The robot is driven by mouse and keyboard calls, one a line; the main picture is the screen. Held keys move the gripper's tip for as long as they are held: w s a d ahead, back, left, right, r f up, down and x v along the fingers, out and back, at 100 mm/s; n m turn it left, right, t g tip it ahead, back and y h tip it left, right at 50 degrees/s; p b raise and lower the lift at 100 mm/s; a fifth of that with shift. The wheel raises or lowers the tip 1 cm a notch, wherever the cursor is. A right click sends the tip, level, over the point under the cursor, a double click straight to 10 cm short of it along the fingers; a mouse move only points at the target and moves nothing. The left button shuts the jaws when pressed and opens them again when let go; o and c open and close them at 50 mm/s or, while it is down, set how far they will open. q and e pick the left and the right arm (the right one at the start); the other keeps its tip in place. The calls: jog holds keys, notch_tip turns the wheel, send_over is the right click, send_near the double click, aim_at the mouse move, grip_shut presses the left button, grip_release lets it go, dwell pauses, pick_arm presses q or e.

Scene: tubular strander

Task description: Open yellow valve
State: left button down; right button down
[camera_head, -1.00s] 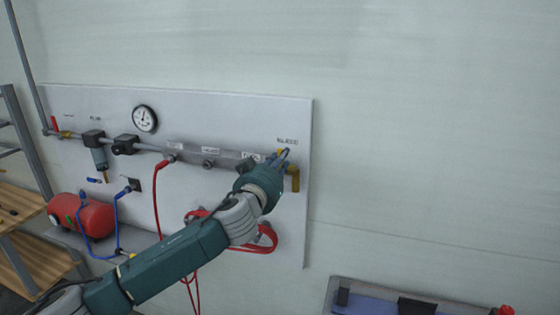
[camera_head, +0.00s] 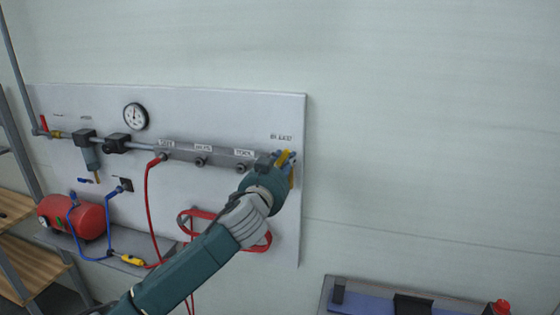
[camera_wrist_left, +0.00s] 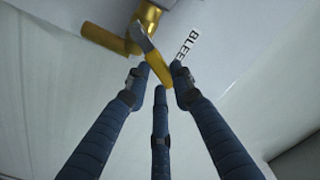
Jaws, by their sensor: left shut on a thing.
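The yellow valve (camera_wrist_left: 148,20) sits at the right end of the pipe manifold on the white wall panel, beside a label that partly reads "BLEE". Its yellow handle (camera_wrist_left: 153,62) lies between the fingers of my left gripper (camera_wrist_left: 160,84), which are closed around it in the left wrist view. In the head view my left gripper (camera_head: 283,168) is at the panel's right edge and covers most of the valve; a bit of the yellow handle (camera_head: 284,157) shows. My right gripper is not in view.
The panel (camera_head: 225,115) carries a gauge (camera_head: 135,116), a grey manifold (camera_head: 205,157) and a red hose (camera_head: 149,205). A red air tank (camera_head: 75,217) stands at lower left. A tray (camera_head: 372,300) is at lower right. The wall right of the panel is bare.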

pick_arm(q)
jog(key=shift+d+f+m, duration=0.2)
jog(key=shift+m, duration=0.3)
jog(key=shift+s, duration=0.1)
jog(key=c, duration=1.5)
grip_release()
jog(key=shift+o, duration=0.2)
jog(key=v, duration=1.2)
jog(key=shift+c, duration=0.3)
